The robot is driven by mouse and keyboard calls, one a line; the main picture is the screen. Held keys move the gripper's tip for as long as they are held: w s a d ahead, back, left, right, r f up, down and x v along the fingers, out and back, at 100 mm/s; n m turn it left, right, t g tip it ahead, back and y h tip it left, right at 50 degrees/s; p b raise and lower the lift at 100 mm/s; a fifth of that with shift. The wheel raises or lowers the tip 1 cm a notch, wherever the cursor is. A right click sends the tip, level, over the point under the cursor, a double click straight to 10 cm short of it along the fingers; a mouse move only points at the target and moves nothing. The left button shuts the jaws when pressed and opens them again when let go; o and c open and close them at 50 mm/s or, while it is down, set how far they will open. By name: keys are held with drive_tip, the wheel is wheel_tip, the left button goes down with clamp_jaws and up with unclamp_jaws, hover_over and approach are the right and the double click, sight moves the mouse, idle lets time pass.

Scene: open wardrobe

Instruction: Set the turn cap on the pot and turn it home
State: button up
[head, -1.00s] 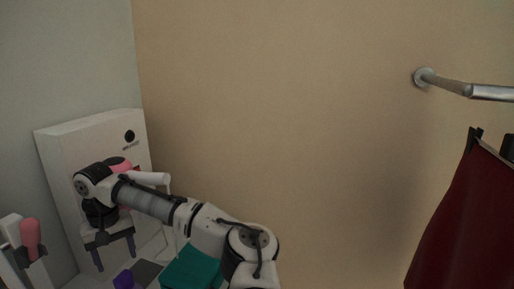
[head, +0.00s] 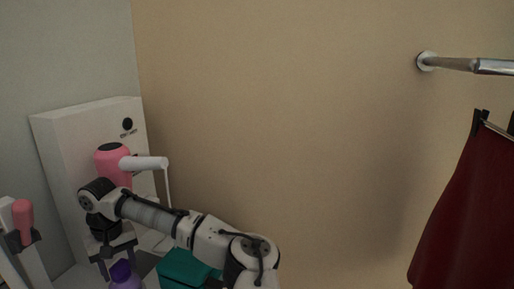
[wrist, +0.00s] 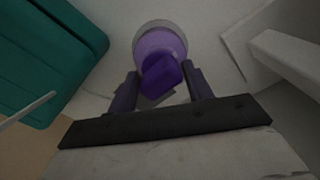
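The purple turn cap (head: 122,269) stands on the pale lilac pot (head: 125,284) at the bottom of the head view; the frame edge cuts the pot off. In the wrist view the faceted cap (wrist: 162,76) lies over the near half of the round pot (wrist: 160,37). I cannot tell how tightly it is seated. My gripper (head: 118,264) points down, its fingers either side of the cap. In the wrist view my gripper (wrist: 159,75) has its fingers apart, tips close to the cap's sides, with no clear contact.
A teal box (head: 183,270) stands right of the pot. A white panel (head: 75,135) with a pink bottle-like object (head: 113,165) and a white bar (head: 145,163) rises behind my gripper. Another pink object (head: 25,222) is at far left. A dark red garment (head: 470,220) hangs at right.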

drive_tip(key=c, duration=0.6)
drive_tip(key=shift+o, duration=0.2)
drive_tip(key=shift+r+m+p, duration=0.15)
drive_tip(key=shift+m+p, duration=0.25)
drive_tip(key=shift+p, duration=0.05)
drive_tip(key=shift+m+p, duration=2.3)
drive_tip(key=shift+m, duration=0.5)
drive_tip(key=shift+m+p, duration=2.1)
drive_tip(key=shift+m+p, duration=1.1)
drive_tip(key=shift+p, duration=0.15)
drive_tip(key=shift+m+p, duration=1.5)
drive_tip(key=shift+p, duration=0.35)
drive_tip(key=shift+m, duration=0.8)
